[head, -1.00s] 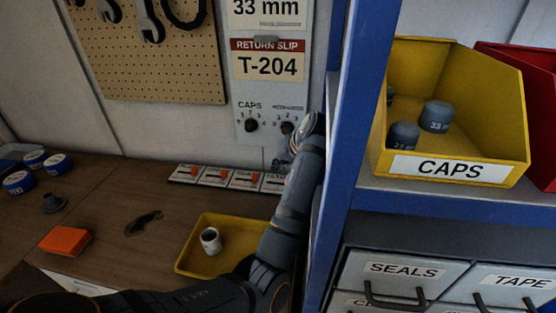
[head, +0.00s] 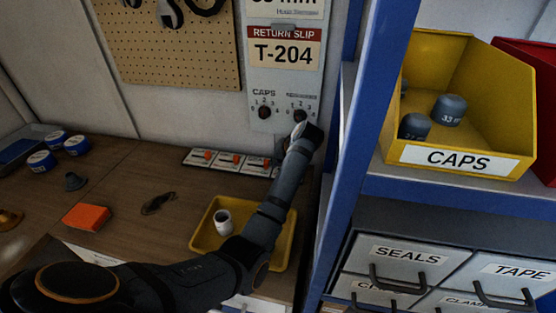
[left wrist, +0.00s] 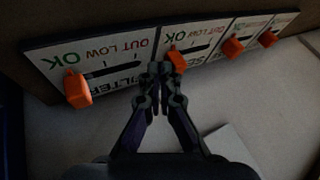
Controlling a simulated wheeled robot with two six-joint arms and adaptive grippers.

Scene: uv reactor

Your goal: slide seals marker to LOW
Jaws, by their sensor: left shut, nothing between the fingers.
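The SEALS card (left wrist: 200,52) has a slot with OK, LOW and OUT printed along it. Its orange marker (left wrist: 174,56) stands at the OK end, partly hidden by my fingers. My left gripper (left wrist: 160,69) is shut and empty, with its fingertips right at the OK side of that marker. I cannot tell whether they touch it. In the head view the SEALS card (head: 257,169) is third from the left in the row on the bench. There my left forearm comes down beside the row and the fingertips are hard to make out.
The FILTER card (left wrist: 110,62) has its orange marker (left wrist: 77,89) at OK, close beside my fingers. Two more cards stand on the other side. A yellow tray (head: 205,235) with a white cup lies in front. A blue shelf post (head: 355,130) stands close right of my arm.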

